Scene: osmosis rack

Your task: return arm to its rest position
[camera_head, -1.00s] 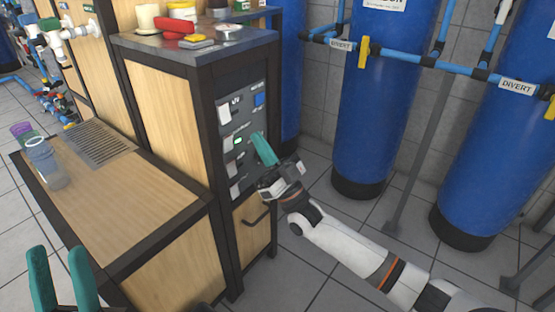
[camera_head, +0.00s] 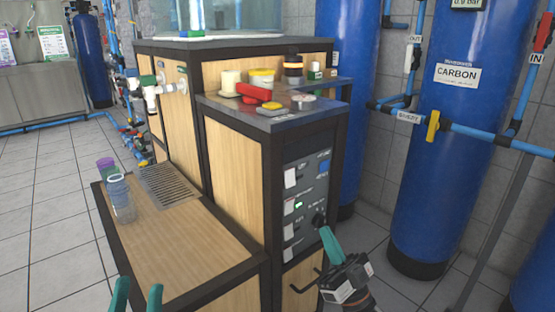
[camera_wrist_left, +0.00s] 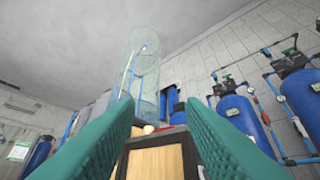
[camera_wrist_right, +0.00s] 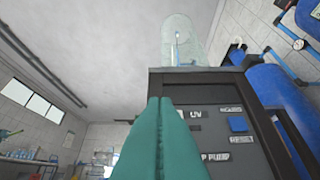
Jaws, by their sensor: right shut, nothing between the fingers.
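My right gripper (camera_head: 328,238) has its teal fingers pressed together, with nothing between them. It is in front of the lower right of the control panel (camera_head: 305,182), just below a dark knob (camera_head: 318,218). I see a gap or contact with the panel too poorly to tell. In the right wrist view the shut fingers (camera_wrist_right: 160,105) point up beside the panel's labelled switches. My left gripper (camera_head: 138,292) is at the bottom left edge, in front of the low wooden counter. Its fingers are apart and empty, also in the left wrist view (camera_wrist_left: 165,125).
The wooden cabinet's top (camera_head: 275,115) carries jars, a red item and a round tin. Blue tanks (camera_head: 450,140) and pipes stand right. Floor at left is clear.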

